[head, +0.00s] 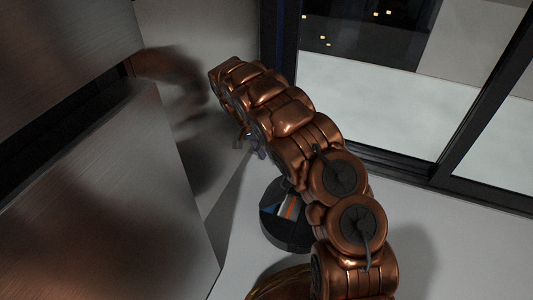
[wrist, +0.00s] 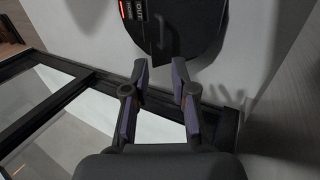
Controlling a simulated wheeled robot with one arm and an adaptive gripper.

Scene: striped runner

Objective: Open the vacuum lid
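The vacuum (head: 283,238) is a dark, round, low body on the pale floor, partly hidden behind my arm in the head view. Its top shows blue, white and orange patches. In the wrist view the vacuum (wrist: 195,32) is a dark rounded shape at the top, cut by the frame edge, with pale lettering and a red strip. I cannot tell how its lid stands. My gripper (wrist: 161,80) is open and empty, its two fingers apart and pointing at the vacuum's near edge. In the head view my gripper (head: 250,146) shows only in small part beside the arm.
Brushed metal cabinet fronts (head: 95,200) stand close on the left. A dark-framed window (head: 370,100) is behind and to the right. Pale floor (head: 440,240) is clear to the right of the vacuum.

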